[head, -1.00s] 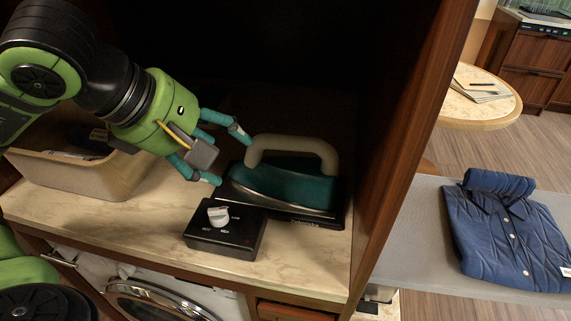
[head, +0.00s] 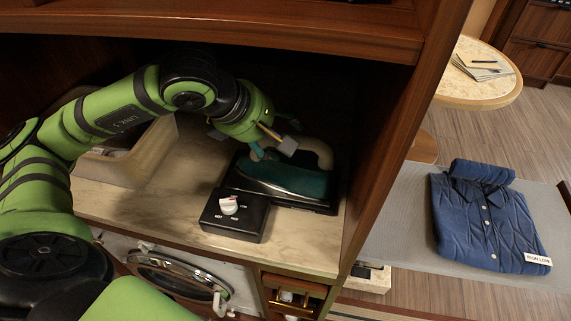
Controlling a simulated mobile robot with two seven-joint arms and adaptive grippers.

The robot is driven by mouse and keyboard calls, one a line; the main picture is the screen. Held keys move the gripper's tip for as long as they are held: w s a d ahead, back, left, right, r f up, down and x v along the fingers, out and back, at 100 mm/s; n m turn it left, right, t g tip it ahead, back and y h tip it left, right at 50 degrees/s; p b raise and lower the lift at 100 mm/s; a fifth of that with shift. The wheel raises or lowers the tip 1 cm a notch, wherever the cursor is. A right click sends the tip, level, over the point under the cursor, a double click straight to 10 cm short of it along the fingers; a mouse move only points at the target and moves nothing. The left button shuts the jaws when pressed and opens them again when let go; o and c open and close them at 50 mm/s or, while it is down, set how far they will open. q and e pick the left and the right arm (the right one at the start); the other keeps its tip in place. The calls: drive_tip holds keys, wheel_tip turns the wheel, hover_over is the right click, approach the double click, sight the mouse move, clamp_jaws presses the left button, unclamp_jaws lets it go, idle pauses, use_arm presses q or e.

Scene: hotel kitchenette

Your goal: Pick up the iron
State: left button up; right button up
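The iron (head: 290,180) has a teal body and a beige arched handle (head: 322,151). It rests on a black base (head: 315,204) on the shelf inside the wooden cabinet. My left gripper (head: 273,138) is at the left end of the handle, its teal fingers spread apart, one toward the front and one toward the back. The gripper hides the handle's left part, so I cannot tell whether a finger touches it. My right gripper is not in view.
A black control box (head: 250,222) with a white knob (head: 229,205) stands in front of the iron. A beige bin (head: 150,155) is to the left. The cabinet's wooden side wall (head: 392,150) is close on the right. A folded blue shirt (head: 487,225) lies on a grey board (head: 400,230) beyond.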

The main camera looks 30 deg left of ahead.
use_arm(q)
drive_tip(key=shift+x, duration=1.2)
drive_tip(key=shift+s, duration=0.1)
clamp_jaws()
drive_tip(key=shift+r, duration=0.1)
drive_tip(key=shift+r, duration=0.1)
drive_tip(key=shift+r+p, duration=0.5)
drive_tip(key=shift+r, duration=0.2)
drive_tip(key=shift+w+a+f+b, duration=0.1)
drive_tip(key=shift+w+a+b, duration=0.3)
drive_tip(key=shift+w, duration=0.2)
drive_tip(key=w+a, duration=1)
drive_tip(key=w, duration=0.3)
drive_tip(key=shift+a, duration=0.35)
